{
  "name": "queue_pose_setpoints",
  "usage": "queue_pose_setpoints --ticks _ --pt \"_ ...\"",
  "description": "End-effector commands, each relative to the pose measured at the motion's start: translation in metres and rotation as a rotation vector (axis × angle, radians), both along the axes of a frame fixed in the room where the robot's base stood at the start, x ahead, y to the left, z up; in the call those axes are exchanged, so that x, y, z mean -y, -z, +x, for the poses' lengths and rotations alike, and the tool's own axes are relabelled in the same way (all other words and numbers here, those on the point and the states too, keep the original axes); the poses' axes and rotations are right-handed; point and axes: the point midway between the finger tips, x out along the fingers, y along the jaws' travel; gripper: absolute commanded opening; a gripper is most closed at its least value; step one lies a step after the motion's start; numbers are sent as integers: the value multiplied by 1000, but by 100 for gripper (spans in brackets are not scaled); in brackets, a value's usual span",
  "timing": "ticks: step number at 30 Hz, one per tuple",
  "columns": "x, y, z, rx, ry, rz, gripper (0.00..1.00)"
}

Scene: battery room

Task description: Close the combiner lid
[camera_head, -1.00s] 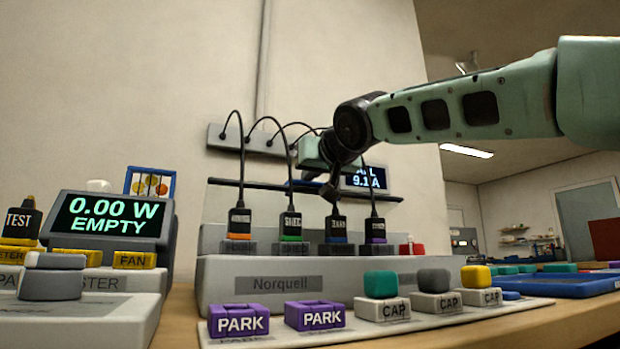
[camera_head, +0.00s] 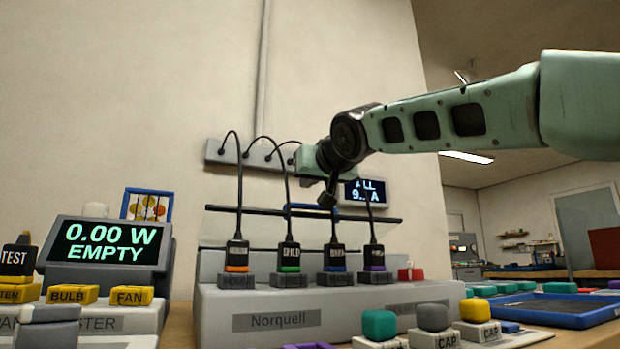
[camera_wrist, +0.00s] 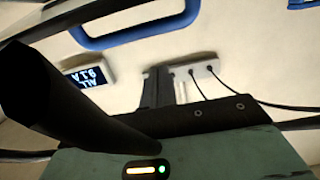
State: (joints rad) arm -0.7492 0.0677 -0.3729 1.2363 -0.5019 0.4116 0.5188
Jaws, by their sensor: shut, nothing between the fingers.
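The combiner (camera_head: 215,310) is a grey box labelled Norquell, with several corded plugs standing in its top. Its lid seems to be the raised clear panel edged by a dark bar (camera_head: 240,210) above the plugs, so it stands open. A blue handle (camera_head: 300,207) sits on that bar; a blue handle also shows at the top of the wrist view (camera_wrist: 92,42). My gripper (camera_head: 327,199) is shut and empty, pointing down beside the handle's right part. In the wrist view, my dark fingers (camera_wrist: 157,86) appear apart from the handle. Contact cannot be told from the head view.
A tester reading 0.00 W EMPTY (camera_head: 110,243) stands to the left. Capped blocks (camera_head: 380,325) sit in front of the combiner. A blue tray (camera_head: 560,310) lies to the right. A wall socket strip (camera_head: 225,153) and a display (camera_head: 365,191) are behind.

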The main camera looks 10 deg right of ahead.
Motion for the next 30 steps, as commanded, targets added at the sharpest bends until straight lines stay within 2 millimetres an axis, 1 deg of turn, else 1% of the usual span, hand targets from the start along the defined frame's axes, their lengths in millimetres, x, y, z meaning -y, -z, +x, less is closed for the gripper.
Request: queue_pose_setpoints --ticks 1,2,3,4,12,15,18,21,23,26,30 --pt "0 -11 2 0 1 1 0" --pt "0 -14 3 1 1 1 0" --pt "2 -2 -8 1 -3 2 0" --pt "3 -1 -14 1 -4 2 0" --pt "13 8 -62 1 -1 2 0" --pt "15 10 -77 1 -1 1 0" --pt "17 12 -87 0 0 1 0" --pt "18 11 -92 -2 1 1 0" --pt "17 8 -92 -10 3 -3 0" --pt "14 -2 -84 -39 8 -15 0" --pt "9 -19 -66 -115 24 -45 0"
